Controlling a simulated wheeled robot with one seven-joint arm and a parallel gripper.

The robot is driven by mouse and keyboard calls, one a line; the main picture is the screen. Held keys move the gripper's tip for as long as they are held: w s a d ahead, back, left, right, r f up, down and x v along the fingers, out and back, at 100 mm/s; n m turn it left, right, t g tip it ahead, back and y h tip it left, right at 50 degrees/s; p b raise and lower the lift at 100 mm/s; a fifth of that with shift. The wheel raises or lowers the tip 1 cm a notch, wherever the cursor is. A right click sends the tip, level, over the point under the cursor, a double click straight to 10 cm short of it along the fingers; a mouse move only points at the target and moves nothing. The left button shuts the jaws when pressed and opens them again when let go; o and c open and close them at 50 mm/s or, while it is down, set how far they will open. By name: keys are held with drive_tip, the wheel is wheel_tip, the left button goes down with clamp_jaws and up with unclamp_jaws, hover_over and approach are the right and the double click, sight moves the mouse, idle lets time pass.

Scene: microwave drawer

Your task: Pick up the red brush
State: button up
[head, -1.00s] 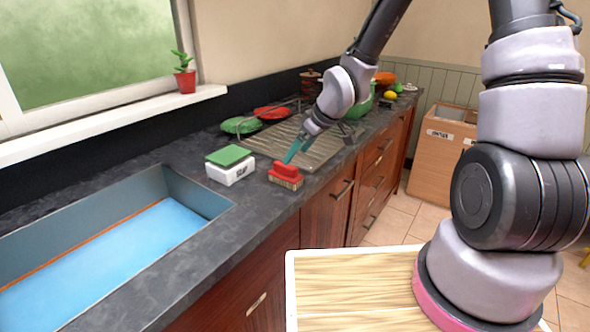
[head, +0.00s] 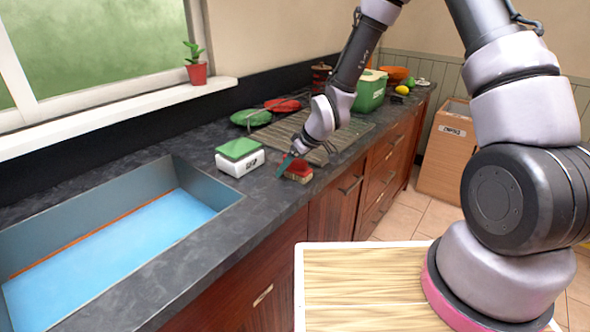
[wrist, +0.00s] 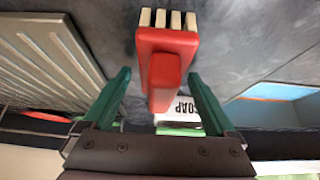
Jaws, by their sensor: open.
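The red brush (head: 299,172) has a red back and pale bristles. It lies on the dark counter near its front edge, to the right of the white soap box with a green top (head: 240,157). My gripper (head: 287,165) is at the brush in the head view, its near finger partly covering it. In the wrist view the brush (wrist: 166,60) runs lengthwise between and beyond the green fingers of my gripper (wrist: 158,85). The fingers are open, with a gap on both sides of the red handle.
The sink (head: 120,235) with a blue bottom lies left of the soap box. A ribbed drainboard (head: 275,137) is behind the brush and also shows at left in the wrist view. Green and red dishes (head: 250,118) and a green container (head: 370,92) stand farther back.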

clamp_jaws()
wheel_tip(320, 180, up, 10)
idle(0.6)
